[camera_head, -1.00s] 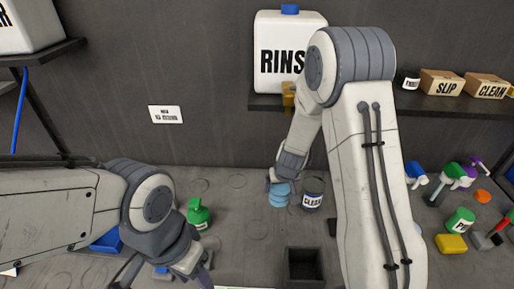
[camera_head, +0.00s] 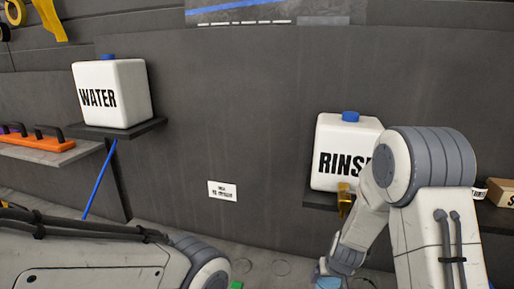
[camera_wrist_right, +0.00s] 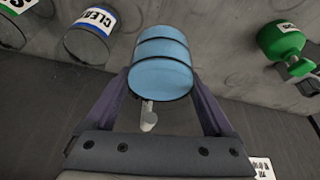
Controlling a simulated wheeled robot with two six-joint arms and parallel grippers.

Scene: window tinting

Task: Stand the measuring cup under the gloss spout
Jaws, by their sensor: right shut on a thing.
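The blue cup (camera_wrist_right: 162,62), a banded light-blue cylinder that I take to be the measuring cup, is between the fingers of my right gripper (camera_wrist_right: 160,85), which is shut on it. In the head view only a bit of the cup (camera_head: 328,283) shows at the bottom edge, below my right wrist. No spout labelled gloss is in view. A brass-coloured spout (camera_head: 344,200) hangs under the white jug (camera_head: 335,140), whose label reads RINS and is partly hidden by my right arm. My left gripper is out of the frame.
A white WATER jug (camera_head: 112,92) stands on a left wall shelf, with a blue tube (camera_head: 99,180) below. A small sign (camera_head: 222,190) is on the wall. In the wrist view, a CLEAR tin (camera_wrist_right: 90,37) and a green bottle (camera_wrist_right: 284,42) stand near the cup.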

